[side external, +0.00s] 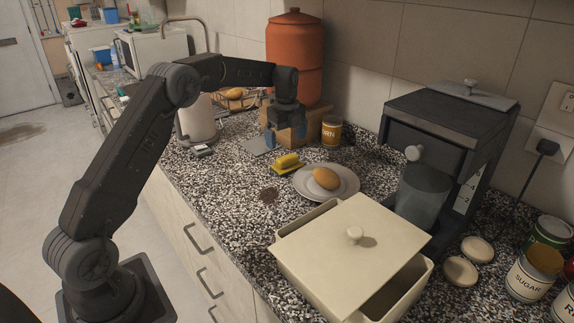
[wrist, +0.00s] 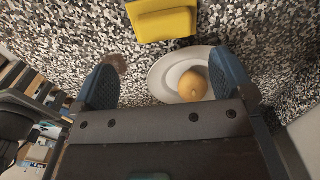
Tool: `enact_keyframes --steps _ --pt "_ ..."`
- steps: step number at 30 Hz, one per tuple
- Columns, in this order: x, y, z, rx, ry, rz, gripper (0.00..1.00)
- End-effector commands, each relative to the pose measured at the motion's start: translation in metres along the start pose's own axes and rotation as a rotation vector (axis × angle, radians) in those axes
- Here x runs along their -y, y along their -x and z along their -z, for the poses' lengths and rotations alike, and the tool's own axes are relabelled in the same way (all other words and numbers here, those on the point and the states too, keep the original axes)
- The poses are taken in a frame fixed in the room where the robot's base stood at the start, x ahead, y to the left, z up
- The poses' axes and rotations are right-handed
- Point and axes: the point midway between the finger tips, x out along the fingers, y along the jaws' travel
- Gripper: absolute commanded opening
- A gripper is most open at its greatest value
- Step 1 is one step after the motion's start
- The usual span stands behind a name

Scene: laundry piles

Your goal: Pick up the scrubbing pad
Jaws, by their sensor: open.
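The scrubbing pad (side external: 287,163) appears to be the yellow block with a raised grip and a dark underside, lying on the speckled counter left of the plate. In the wrist view the yellow pad (wrist: 163,20) is at the top edge, partly cut off, beyond the fingertips. My gripper (side external: 285,132) hangs above the counter, behind and above the pad in the side view. In the wrist view its two blue fingers (wrist: 165,78) are spread apart with nothing between them, and the pad is not touched.
A grey plate (side external: 303,188) with a brown egg-shaped item (side external: 326,178) sits close to the pad. A flat round brown patch (side external: 269,194) lies nearby. A cream lidded box (side external: 340,245) stands in front, a dark machine (side external: 440,120) right, and a terracotta container (side external: 294,55) behind.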

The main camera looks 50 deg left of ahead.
Motion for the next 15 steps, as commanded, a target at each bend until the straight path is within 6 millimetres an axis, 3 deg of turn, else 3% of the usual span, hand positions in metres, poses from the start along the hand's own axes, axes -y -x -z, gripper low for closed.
enact_keyframes --steps 3,10,15 --pt "0.0 -0.017 0.0 0.0 0.0 -0.001 1.0" --pt "0.002 -0.033 0.001 0.0 0.0 -0.001 1.0" --pt "0.005 -0.059 0.002 -0.001 0.001 -0.003 1.0"
